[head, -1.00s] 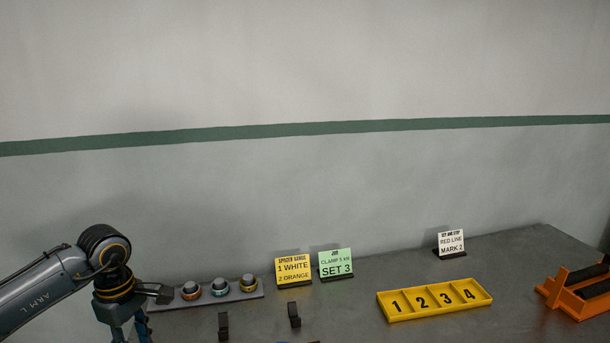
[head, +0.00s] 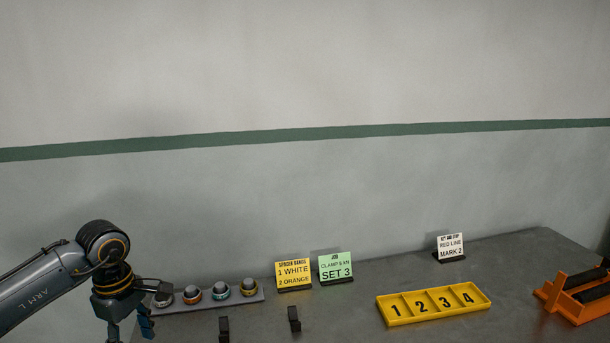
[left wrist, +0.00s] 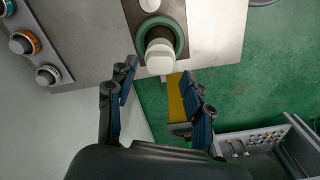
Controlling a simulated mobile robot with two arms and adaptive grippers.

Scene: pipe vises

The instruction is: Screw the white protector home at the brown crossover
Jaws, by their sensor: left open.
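In the left wrist view, a white capped piece (left wrist: 160,57), which looks like the white protector, stands in front of a dark round opening with a green ring (left wrist: 180,37). Whether it is threaded in there cannot be told. The brown crossover is not clearly made out. My left gripper (left wrist: 158,92) is open and empty, its two blue-padded fingers spread below the white piece and apart from it. In the head view my left gripper (head: 130,326) hangs at the bench's left end, fingertips cut by the lower edge. My right gripper is out of view.
A strip with several ringed knobs (head: 220,291) lies close beside my left gripper. Signs (head: 293,272) and a yellow numbered tray (head: 389,313) stand on the bench. An orange rack (head: 573,307) is at far right. A grey bin (left wrist: 236,139) sits lower right in the wrist view.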

